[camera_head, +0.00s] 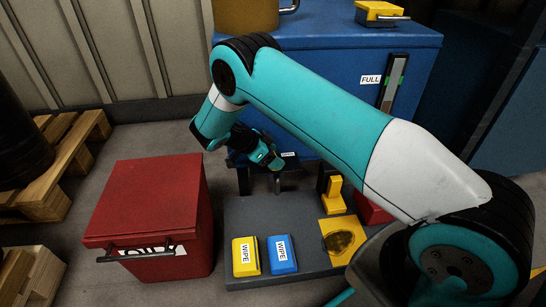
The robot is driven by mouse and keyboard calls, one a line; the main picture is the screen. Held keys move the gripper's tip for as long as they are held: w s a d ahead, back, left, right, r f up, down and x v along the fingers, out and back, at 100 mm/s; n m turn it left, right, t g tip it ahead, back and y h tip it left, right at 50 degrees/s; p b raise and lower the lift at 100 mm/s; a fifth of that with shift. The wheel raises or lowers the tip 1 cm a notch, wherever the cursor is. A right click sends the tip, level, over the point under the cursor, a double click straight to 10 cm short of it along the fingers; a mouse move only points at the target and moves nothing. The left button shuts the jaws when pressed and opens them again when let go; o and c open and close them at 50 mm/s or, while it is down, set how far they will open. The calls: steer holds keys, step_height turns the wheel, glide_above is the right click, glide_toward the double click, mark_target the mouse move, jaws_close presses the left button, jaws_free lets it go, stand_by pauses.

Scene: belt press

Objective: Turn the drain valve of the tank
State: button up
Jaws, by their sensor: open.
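The blue tank (340,58) stands at the back, with a gauge (392,82) and a FULL label (370,79) on its front. A small white label (288,154), too small to read, is low on the tank's front. My gripper (276,164) is in front of the tank's lower part, just left of and below this label. It is open, with its tips pointing down and to the right. I cannot make out the drain valve; my gripper and arm cover much of that area. I cannot tell whether the gripper touches anything.
A red bin (150,215) stands left of a low grey platform (240,215). The platform bears a yellow WIPE pack (246,257), a blue WIPE pack (282,254) and a yellow tray (343,238) with dark contents. Wooden pallets (75,150) are at far left. My arm crosses the right side.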

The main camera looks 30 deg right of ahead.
steer(key=shift+c, duration=0.2)
steer(key=c, duration=0.6)
steer(key=shift+o, duration=0.2)
steer(key=shift+r+n+t+p, duration=0.2)
steer(key=shift+n+t+p, duration=0.1)
steer(key=shift+p, duration=0.15)
steer(key=shift+a+r+n+t+p, duration=0.15)
steer(key=shift+n+t+p, duration=0.45)
steer(key=shift+n+p, duration=0.45)
steer(key=n+t+p, duration=0.2)
steer(key=n+p, duration=0.1)
steer(key=p, duration=0.1)
steer(key=shift+s+a+t, duration=0.1)
steer(key=shift+t, duration=0.2)
steer(key=shift+f+n+t+p, duration=0.2)
steer(key=shift+n+t+p, duration=0.25)
steer(key=shift+n, duration=0.2)
steer(key=shift+a+y, duration=0.1)
steer(key=shift+y, duration=0.2)
